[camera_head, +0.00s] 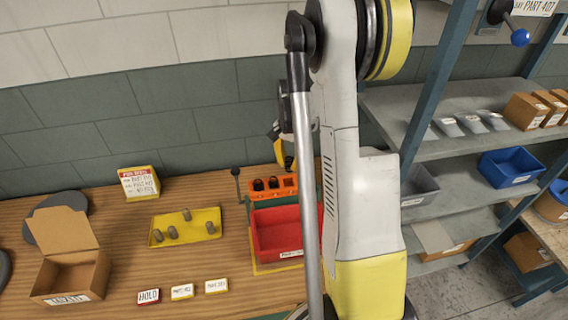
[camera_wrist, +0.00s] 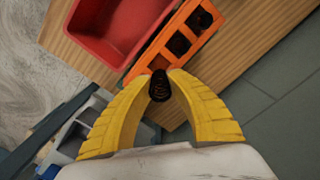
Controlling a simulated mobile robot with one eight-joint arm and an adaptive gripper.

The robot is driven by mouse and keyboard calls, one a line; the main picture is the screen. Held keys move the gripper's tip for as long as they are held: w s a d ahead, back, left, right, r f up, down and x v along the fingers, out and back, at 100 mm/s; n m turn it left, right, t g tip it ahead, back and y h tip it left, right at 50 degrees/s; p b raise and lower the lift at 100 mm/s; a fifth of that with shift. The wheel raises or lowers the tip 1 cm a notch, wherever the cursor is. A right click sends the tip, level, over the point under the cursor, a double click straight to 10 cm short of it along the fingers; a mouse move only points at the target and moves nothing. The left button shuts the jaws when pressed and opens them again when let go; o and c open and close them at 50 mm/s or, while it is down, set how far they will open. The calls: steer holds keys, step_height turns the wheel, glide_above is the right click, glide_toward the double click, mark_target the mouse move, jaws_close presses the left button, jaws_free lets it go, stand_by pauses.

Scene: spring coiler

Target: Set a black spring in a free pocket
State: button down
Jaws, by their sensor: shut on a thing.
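My gripper (camera_wrist: 159,84) has two yellow fingers shut on a black spring (camera_wrist: 159,88) in the wrist view. The spring is at the near end of the orange pocket block (camera_wrist: 168,27), seen from above; its height over the block is hard to tell. Two pockets of the block hold dark coiled things (camera_wrist: 200,18) that look like black springs. The pocket nearest my fingertips is partly hidden. In the head view the orange block (camera_head: 262,196) stands at the back of the bench, and my gripper (camera_head: 284,158) shows above it, partly hidden by my arm.
A red bin (camera_head: 265,232) sits in front of the block. A yellow tray (camera_head: 160,219) with several grey-brown pieces, an open cardboard box (camera_head: 88,270) and small label cards (camera_head: 182,292) lie to the left. A shelf with bins stands at right.

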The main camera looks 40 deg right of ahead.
steer(key=shift+f+b, duration=2.4)
steer(key=shift+f, duration=1.35)
steer(key=c, duration=1.2)
jaws_free()
steer(key=shift+c, duration=0.2)
steer(key=shift+r, duration=0.2)
step_height(320, 180, up, 11)
steer(key=shift+d+r, duration=0.1)
steer(key=shift+r, duration=0.05)
step_height(320, 180, up, 6)
steer(key=f+p, duration=0.1)
steer(key=p, duration=0.2)
glide_above(289, 178)
steer(key=s+a, duration=0.1)
steer(key=shift+s+a+r, duration=0.1)
steer(key=shift+r, duration=0.15)
steer(key=shift+f, duration=0.1)
steer(key=shift+s, duration=0.1)
